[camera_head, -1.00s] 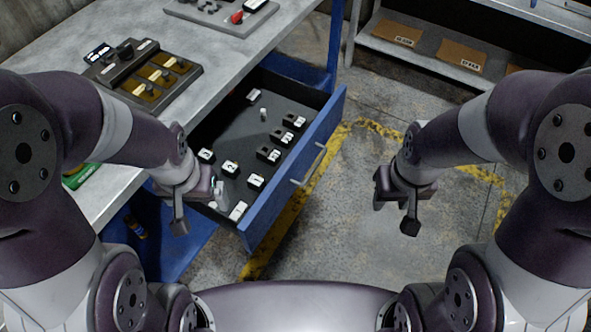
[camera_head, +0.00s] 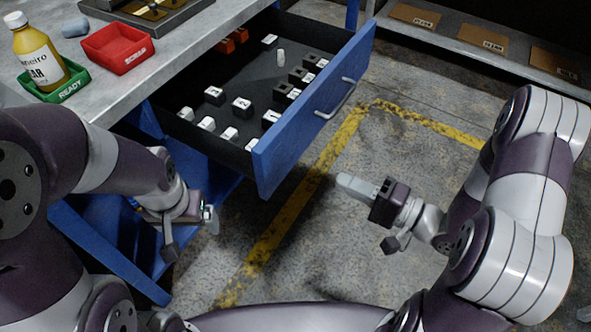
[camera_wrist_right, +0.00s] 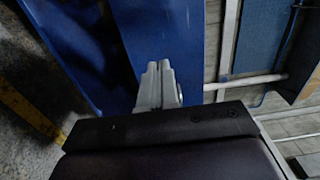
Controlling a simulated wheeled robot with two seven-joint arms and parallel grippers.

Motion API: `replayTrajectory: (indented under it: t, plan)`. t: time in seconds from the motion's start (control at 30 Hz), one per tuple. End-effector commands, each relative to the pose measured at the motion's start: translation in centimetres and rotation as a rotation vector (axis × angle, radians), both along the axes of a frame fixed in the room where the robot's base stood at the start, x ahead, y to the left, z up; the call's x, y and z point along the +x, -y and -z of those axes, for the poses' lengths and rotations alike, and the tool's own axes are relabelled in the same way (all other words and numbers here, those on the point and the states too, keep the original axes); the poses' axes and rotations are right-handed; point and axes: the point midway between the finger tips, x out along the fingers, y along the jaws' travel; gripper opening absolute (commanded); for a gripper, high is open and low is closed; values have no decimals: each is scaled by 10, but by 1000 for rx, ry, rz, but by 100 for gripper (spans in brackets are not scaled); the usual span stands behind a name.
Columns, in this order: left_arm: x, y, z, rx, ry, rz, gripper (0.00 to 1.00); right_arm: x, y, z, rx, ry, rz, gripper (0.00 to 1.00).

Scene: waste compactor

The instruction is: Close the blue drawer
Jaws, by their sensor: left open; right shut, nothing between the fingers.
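The blue drawer (camera_head: 292,140) is pulled out from under the grey workbench, with its silver bar handle (camera_head: 336,98) on the blue front. Several small black and white blocks lie inside it. My right gripper (camera_head: 343,181) is shut and empty, to the right of the drawer's front and apart from it in the head view. In the right wrist view its shut fingers (camera_wrist_right: 158,84) point toward a blue panel (camera_wrist_right: 170,30). My left gripper (camera_head: 208,216) is open and empty, below and left of the drawer's near corner.
On the workbench (camera_head: 175,42) stand a yellow bottle (camera_head: 35,55), a green tray (camera_head: 62,88) and a red tray (camera_head: 117,48). A shelf with cardboard pieces (camera_head: 482,42) is at the back right. The floor right of the drawer is clear.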

Motion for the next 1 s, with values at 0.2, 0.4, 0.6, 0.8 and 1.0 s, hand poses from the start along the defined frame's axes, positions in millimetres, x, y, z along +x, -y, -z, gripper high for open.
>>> replayTrajectory:
  t: [0.2,0.4,0.6,0.8,1.0]
  plan:
    - [0,0,15,0,-1,0,88,26,-42,3,-4,3,-9,0]
    - [0,0,26,0,-1,0,88,48,-74,3,-5,4,-5,0]
    - [0,0,31,0,-1,0,88,61,-91,1,-4,3,-1,0]
    - [0,0,31,0,-1,0,88,64,-95,0,-5,2,1,0]
    - [0,0,31,0,-1,0,88,64,-94,0,-5,2,1,0]
